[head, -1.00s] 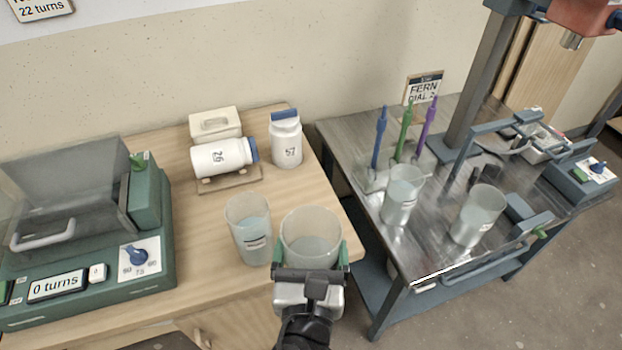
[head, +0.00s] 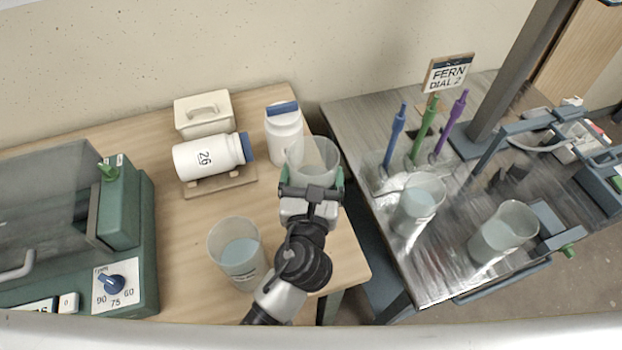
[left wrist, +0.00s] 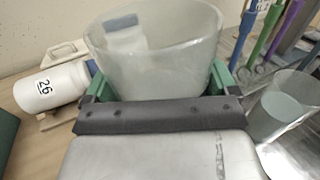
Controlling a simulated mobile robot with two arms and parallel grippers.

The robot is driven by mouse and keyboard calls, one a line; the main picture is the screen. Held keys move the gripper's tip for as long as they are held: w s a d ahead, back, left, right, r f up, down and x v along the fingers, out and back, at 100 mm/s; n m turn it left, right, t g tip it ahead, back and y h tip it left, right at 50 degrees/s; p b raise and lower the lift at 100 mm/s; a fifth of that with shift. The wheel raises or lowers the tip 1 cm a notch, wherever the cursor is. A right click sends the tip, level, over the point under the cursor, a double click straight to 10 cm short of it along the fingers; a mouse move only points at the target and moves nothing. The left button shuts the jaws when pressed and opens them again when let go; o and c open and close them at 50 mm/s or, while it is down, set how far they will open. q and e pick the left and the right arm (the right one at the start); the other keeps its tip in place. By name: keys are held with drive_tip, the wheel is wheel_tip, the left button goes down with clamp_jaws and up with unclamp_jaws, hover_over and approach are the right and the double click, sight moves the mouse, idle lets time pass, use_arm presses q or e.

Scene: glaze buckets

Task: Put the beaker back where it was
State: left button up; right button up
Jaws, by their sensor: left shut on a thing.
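A clear beaker (head: 318,158) is held in my left gripper (head: 312,188), whose green fingers grip it on both sides. It is at the right rear of the wooden table, in front of and right of the bottle marked 57. In the left wrist view the beaker (left wrist: 155,55) looks upright between the green fingers. I cannot tell whether its base touches the table. Another beaker (head: 237,250) with pale liquid stands nearer the front of the wooden table. Two more beakers, a left one (head: 418,203) and a right one (head: 503,232), stand on the metal table. My right gripper is not in view.
The white bottle 57 (head: 284,130) stands close beside the held beaker. Bottle 26 (head: 207,157) lies on a cradle, with a lidded white box (head: 203,113) behind. A green machine (head: 125,215) fills the left. A gap separates the wooden table (head: 185,260) from the metal table (head: 350,115).

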sight(311, 166)
use_arm(q)
drive_tip(key=w+f, duration=0.1)
drive_tip(key=w, duration=0.1)
drive_tip(key=w+f, duration=0.1)
drive_tip(key=shift+w+a, duration=0.1)
drive_tip(key=shift+w, duration=0.3)
drive_tip(key=shift+w+f, duration=0.1)
drive_tip(key=shift+f, duration=0.15)
wheel_tip(311, 166, down, 3)
drive_tip(key=shift+f+b, duration=0.2)
drive_tip(key=shift+b, duration=0.75)
drive_tip(key=shift+f, duration=0.15)
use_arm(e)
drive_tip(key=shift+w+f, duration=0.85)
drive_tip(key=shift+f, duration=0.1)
use_arm(q)
drive_tip(key=shift+f, duration=0.1)
drive_tip(key=o, duration=1)
drive_tip(key=shift+f, duration=0.1)
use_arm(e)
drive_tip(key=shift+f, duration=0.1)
